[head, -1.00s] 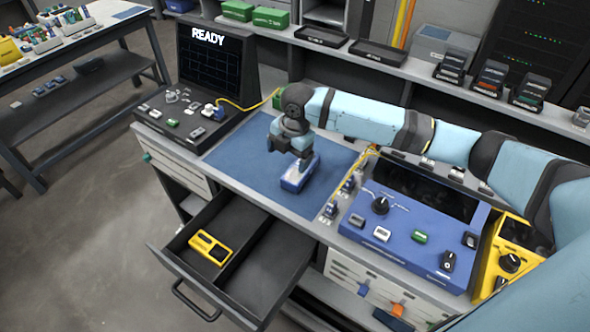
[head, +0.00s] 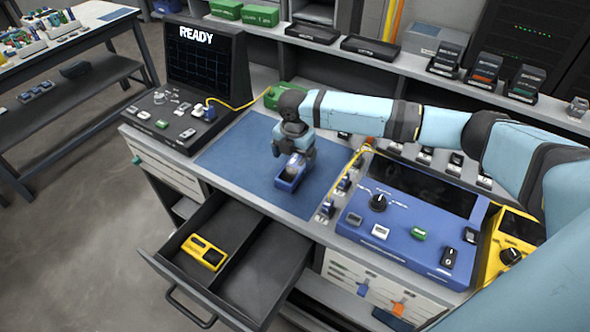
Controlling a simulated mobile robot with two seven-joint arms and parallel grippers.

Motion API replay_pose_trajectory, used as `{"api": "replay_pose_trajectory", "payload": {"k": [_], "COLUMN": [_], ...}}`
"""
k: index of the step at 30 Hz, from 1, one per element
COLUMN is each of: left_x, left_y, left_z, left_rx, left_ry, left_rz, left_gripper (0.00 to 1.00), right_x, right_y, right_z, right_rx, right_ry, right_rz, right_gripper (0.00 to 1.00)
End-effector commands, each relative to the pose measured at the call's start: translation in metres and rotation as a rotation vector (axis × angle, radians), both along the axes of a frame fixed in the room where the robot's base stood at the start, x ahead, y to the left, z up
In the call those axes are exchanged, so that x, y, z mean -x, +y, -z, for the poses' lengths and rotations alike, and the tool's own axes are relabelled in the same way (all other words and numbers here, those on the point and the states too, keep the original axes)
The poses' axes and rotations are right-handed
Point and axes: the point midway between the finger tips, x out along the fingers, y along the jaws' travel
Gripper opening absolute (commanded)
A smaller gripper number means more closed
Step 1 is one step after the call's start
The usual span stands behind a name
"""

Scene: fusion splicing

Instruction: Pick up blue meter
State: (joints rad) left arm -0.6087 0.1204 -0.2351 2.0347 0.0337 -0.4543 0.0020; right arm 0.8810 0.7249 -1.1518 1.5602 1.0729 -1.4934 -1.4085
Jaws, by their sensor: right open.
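The small blue meter (head: 288,184) lies on the blue mat (head: 238,154) on the workbench, with a dark face and a pale edge showing. My right gripper (head: 293,168) points down right over its far end and hides part of it. The jaws are open. I cannot tell whether the fingers touch the meter. My left gripper does not show.
An open drawer (head: 272,262) below the bench holds a yellow device (head: 203,252). A black instrument (head: 206,72) reading READY stands left of the mat. A large blue panel (head: 400,232) and a yellow unit (head: 508,245) stand at the right. Most of the mat is clear.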

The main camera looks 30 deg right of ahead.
Motion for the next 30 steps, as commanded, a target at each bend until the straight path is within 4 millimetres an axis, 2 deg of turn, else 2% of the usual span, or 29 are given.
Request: {"api": "replay_pose_trajectory", "payload": {"k": [9, 16, 24, 30], "left_x": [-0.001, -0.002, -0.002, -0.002], "left_y": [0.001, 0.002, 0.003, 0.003], "left_z": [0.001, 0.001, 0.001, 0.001], "left_rx": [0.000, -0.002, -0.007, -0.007], "left_ry": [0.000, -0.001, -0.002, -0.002], "left_rz": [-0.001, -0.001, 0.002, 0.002], "left_gripper": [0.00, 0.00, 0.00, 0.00], "right_x": [0.002, 0.002, 0.002, 0.002], "right_y": [0.001, 0.001, 0.001, 0.001], "right_z": [0.044, 0.046, 0.046, 0.045], "right_rx": [0.000, 0.000, 0.001, 0.000], "right_ry": [0.002, 0.000, 0.001, 0.000], "right_rz": [-0.001, -0.001, 0.000, 0.000], "right_gripper": [0.92, 0.92, 0.29, 0.29]}}
